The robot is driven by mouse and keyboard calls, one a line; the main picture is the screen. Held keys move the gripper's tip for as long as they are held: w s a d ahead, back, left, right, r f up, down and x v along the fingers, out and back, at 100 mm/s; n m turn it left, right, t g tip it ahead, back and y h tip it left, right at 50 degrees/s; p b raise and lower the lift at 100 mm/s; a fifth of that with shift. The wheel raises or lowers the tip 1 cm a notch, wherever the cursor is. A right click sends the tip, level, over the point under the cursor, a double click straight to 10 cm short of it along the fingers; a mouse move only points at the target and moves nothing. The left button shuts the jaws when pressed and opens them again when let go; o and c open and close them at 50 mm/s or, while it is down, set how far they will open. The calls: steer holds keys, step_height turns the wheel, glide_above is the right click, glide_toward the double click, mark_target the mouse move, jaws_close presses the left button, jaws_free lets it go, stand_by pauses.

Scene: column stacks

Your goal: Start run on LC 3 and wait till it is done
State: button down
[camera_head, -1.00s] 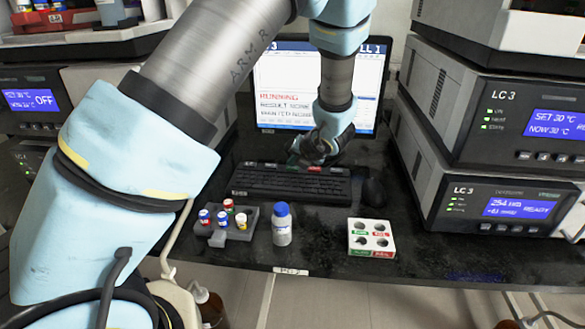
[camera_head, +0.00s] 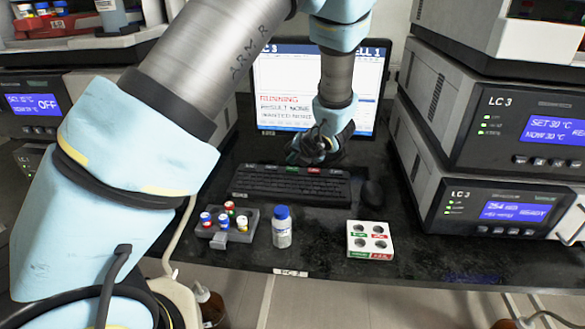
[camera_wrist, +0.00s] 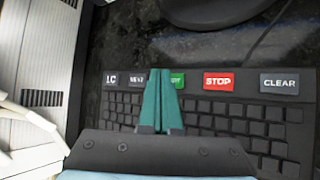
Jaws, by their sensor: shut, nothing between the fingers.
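The monitor (camera_head: 290,75) at the back of the bench shows an LC 3 page with red "RUNNING" text and "RESULT NONE" under it; my arm hides part of the screen. The keyboard (camera_head: 285,184) lies in front of it. In the wrist view its top row has keys LC (camera_wrist: 111,79), a partly hidden one beside it, a green key (camera_wrist: 178,80), a red STOP key (camera_wrist: 218,81) and a CLEAR key (camera_wrist: 279,83). My gripper (camera_wrist: 162,75) is shut and empty, its teal fingertips over the green key's left part. I cannot tell whether they touch it. The LC 3 stack (camera_head: 510,135) stands at right.
A grey rack with several capped vials (camera_head: 226,222), a blue-capped bottle (camera_head: 282,227) and a white four-hole block (camera_head: 370,240) stand in front of the keyboard. A mouse (camera_head: 373,193) lies at its right.

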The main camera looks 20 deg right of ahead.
step_height(320, 180, up, 5)
steer(key=p, duration=0.4)
steer(key=shift+p, duration=0.3)
